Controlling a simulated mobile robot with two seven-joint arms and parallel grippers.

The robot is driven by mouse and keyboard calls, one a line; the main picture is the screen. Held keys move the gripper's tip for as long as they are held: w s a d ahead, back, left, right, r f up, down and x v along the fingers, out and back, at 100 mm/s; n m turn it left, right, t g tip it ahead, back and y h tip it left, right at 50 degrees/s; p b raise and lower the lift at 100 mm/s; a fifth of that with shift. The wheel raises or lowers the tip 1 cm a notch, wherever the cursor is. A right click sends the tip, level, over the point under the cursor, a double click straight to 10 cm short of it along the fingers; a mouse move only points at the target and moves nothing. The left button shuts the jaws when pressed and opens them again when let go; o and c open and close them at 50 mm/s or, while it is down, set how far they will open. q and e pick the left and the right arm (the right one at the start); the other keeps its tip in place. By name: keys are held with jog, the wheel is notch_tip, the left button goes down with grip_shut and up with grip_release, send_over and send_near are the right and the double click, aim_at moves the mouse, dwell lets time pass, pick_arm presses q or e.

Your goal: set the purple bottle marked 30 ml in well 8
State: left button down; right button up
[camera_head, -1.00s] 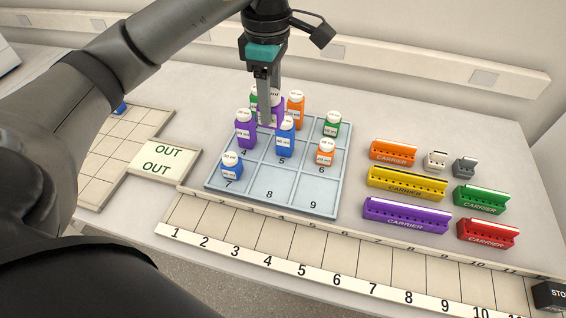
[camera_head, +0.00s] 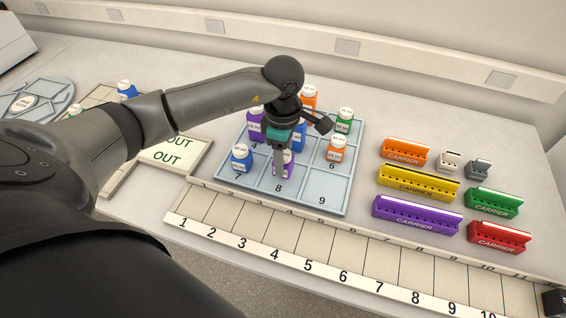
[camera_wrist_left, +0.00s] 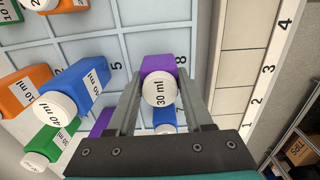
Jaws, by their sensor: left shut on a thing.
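The purple bottle (camera_head: 284,170) with a white cap is between the fingers of my left gripper (camera_head: 279,166). In the left wrist view my left gripper (camera_wrist_left: 163,100) is shut on this purple bottle (camera_wrist_left: 154,66), and its cap reads 30 ml. The bottle is upright at well 8 (camera_head: 280,198) of the blue-grey tray. The number 8 shows in front of it. I cannot tell whether its base touches the well floor. My gripper and wrist hide part of the tray's middle. My right gripper is not in view.
A blue bottle (camera_head: 241,158) stands in well 7, left of the held one. An orange bottle (camera_head: 335,149) stands in well 6, and another purple bottle (camera_head: 255,124) in well 4. Well 9 (camera_head: 325,190) is empty. Coloured carriers (camera_head: 418,183) lie to the right.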

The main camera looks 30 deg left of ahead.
pick_arm(q)
jog(key=shift+f, duration=1.05)
jog(key=shift+f, duration=0.25)
jog(key=shift+c, duration=1.5)
grip_release()
jog(key=shift+r, duration=0.1)
jog(key=shift+r, duration=0.15)
notch_tip(320, 180, up, 12)
jog(key=shift+r, duration=0.1)
